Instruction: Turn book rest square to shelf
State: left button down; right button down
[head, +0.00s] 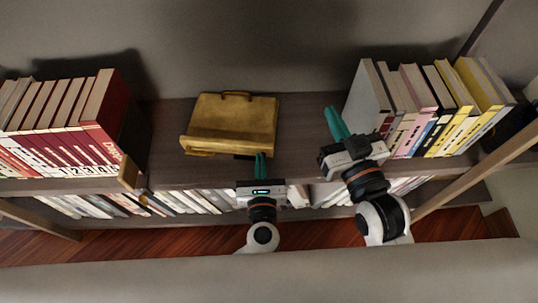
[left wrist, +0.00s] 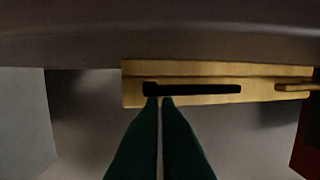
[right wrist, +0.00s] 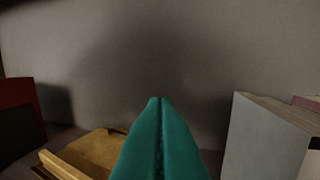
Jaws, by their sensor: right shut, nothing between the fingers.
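The book rest (head: 233,112) is a yellow-brown wooden stand on the shelf between two book rows. Its front edge slants down to the right and is not parallel to the shelf's front edge. My left gripper (head: 261,156) is at the rest's front right corner. In the left wrist view, its fingertips (left wrist: 159,97) are close together at one end of a black bar (left wrist: 205,89) on the rest's edge (left wrist: 265,70); contact is unclear. My right gripper (head: 334,122) is shut and empty, apart from the rest. The right wrist view also shows part of the rest (right wrist: 85,153).
The shelf (head: 170,120) has bare board on both sides of the rest. Red-spined books (head: 75,110) stand to the left. A grey book (head: 367,95) and pink and yellow books (head: 450,105) stand right, close to my right gripper. A small wooden block (head: 129,172) is at the shelf's front edge.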

pick_arm(q)
jog(key=shift+w+a, duration=0.15)
jog(key=shift+w, duration=0.35)
jog(key=shift+s, duration=2.1)
pick_arm(e)
jog(key=shift+a+r+t+y, duration=0.15)
jog(key=shift+r+t+y, duration=0.15)
jog(key=shift+r+t, duration=0.5)
pick_arm(q)
jog(key=shift+s, duration=0.1)
pick_arm(e)
jog(key=shift+r, duration=0.1)
